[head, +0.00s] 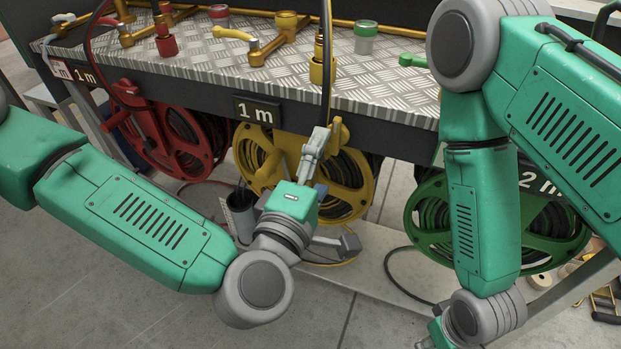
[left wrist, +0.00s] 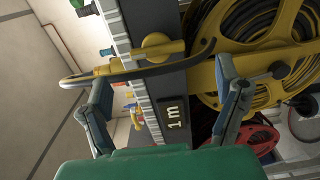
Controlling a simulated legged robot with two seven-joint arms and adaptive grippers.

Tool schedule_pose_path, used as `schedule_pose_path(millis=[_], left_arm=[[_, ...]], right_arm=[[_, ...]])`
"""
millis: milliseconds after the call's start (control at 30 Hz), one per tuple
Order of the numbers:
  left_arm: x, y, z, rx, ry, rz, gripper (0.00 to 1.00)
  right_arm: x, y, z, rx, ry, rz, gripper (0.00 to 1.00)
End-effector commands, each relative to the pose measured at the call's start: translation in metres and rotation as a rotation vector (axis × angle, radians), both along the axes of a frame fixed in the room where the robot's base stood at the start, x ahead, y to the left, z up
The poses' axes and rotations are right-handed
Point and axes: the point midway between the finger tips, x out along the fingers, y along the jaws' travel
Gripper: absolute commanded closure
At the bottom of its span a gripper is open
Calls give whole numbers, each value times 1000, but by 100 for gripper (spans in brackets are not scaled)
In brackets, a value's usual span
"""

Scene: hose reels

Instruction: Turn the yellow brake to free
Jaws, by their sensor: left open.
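The yellow hose reel (head: 345,185) hangs under the front edge of the bench, behind my left gripper. The yellow brake (head: 340,131) is a rounded part at the bench edge above this reel, partly hidden by the gripper. In the left wrist view, the yellow brake (left wrist: 158,46) shows as a round knob on an arm beside the reel. My left gripper (head: 322,136) is open in front of it. In the left wrist view, its two fingers (left wrist: 150,76) are spread wide, with the knob beyond the gap.
A dark hose (head: 326,50) runs down past the yellow brake and crosses the wrist view. A red reel (head: 160,140) hangs left, a green reel (head: 430,215) right. The metal bench top (head: 385,80) carries valves and cups. A dark "1 m" plate (head: 257,112) is on its front.

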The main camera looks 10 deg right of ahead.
Motion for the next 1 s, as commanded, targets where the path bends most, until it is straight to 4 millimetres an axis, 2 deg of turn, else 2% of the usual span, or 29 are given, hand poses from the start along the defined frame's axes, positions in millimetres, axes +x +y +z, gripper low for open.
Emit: schedule_pose_path(millis=[100,300,833,933,1000], left_arm=[[-18,13,-1,2,3,0,16],[-34,23,-2,2,3,2,16],[-36,25,-2,4,2,1,16],[-41,26,-14,58,13,-26,16],[-50,29,-37,155,30,-74,16]], right_arm=[[0,0,0,0,0,0,60],[0,0,0,1,0,0,60],[2,0,-1,1,2,0,60],[2,0,2,1,2,0,60],[2,0,6,1,2,0,60]])
